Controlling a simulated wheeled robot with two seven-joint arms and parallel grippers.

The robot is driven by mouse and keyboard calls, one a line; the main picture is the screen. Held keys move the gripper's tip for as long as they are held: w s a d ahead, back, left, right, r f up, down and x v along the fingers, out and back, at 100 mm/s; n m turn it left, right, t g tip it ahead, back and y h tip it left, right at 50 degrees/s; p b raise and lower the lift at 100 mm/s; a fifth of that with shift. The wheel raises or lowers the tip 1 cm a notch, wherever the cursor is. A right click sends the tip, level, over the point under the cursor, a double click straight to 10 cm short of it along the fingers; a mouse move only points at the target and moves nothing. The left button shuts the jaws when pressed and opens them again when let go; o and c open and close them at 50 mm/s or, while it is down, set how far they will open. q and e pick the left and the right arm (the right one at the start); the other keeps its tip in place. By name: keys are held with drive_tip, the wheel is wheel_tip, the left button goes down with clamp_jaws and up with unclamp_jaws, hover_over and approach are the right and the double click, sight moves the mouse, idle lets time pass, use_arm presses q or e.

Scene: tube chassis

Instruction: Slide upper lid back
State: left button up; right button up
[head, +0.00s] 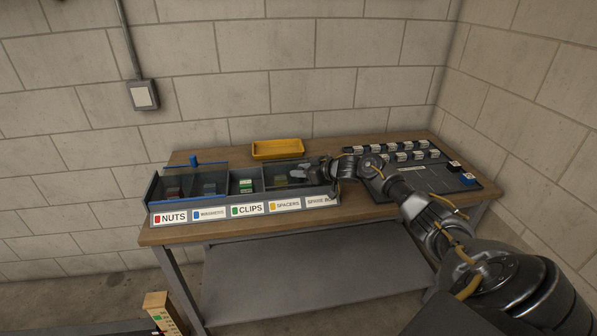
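A long grey organiser box (243,208) lies along the front left of the workbench. Its labelled compartments read nuts, washers, clips, spacers and a partly hidden "spare" label. A see-through lid with a blue rim and an upright blue knob (194,159) appears to lie over the nuts and washers end. Green-marked clips (246,185) show in the middle compartment. My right gripper (298,174) is low over the right end of the box, by the spacers and spare compartments. Its fingers are small and dark, so I cannot tell their opening or contact. My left gripper is out of view.
A yellow tray (278,149) stands behind the box. A dark board (440,180) with several white-labelled pieces fills the right of the workbench (230,234). A wall box (143,95) hangs at the left. A wooden block (158,306) shows at the lower left.

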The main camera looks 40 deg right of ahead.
drive_tip(key=shift+o, duration=1)
drive_tip(key=shift+a, duration=0.1)
drive_tip(key=shift+s, duration=0.1)
drive_tip(key=b+v, duration=0.2)
drive_tip(key=v, duration=0.8)
drive_tip(key=shift+s+r, duration=0.15)
drive_tip(key=shift+s, duration=0.15)
